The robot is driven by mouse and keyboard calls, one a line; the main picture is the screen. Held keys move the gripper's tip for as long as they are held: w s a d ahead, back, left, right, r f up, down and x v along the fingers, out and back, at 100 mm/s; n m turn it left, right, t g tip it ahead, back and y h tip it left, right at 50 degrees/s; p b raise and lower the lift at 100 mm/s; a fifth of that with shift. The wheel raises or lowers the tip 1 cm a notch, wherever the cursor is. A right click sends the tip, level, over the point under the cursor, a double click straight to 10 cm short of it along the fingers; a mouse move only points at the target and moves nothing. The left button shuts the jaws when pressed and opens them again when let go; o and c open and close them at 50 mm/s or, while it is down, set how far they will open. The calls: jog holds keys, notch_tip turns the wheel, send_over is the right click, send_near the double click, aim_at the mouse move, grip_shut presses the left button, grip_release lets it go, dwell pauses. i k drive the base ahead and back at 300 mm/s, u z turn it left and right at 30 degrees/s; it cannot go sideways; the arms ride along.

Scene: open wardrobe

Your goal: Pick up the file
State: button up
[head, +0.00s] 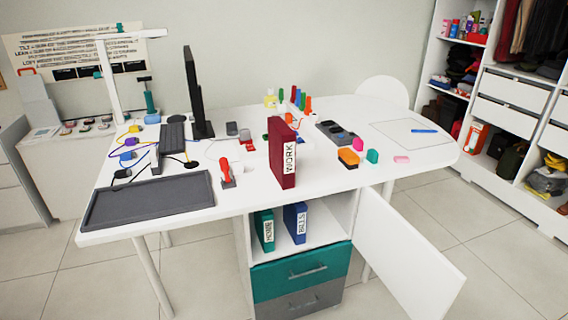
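A dark red file labelled WORK (282,153) stands upright on the white desk, near its front edge. A green file (264,230), whose label seems to read HOME, and a blue file labelled BILLS (296,222) stand upright in the open cabinet compartment below. The green file is left of the blue one. My gripper is not in view, and no file is seen held.
The white desk (330,185) carries a dark tray (150,200), a monitor (194,92), a red-topped item (226,172) and small coloured blocks. The cabinet door (408,262) hangs open to the right. An open wardrobe (510,100) stands at right. Front floor is clear.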

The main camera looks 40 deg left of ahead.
aim_at(282, 138)
jog(key=k, duration=1.1)
jog(key=u, duration=4.3)
jog(key=i, duration=0.15)
jog(key=z, duration=2.2)
jog(key=i, duration=1)
jog(key=u, duration=0.05)
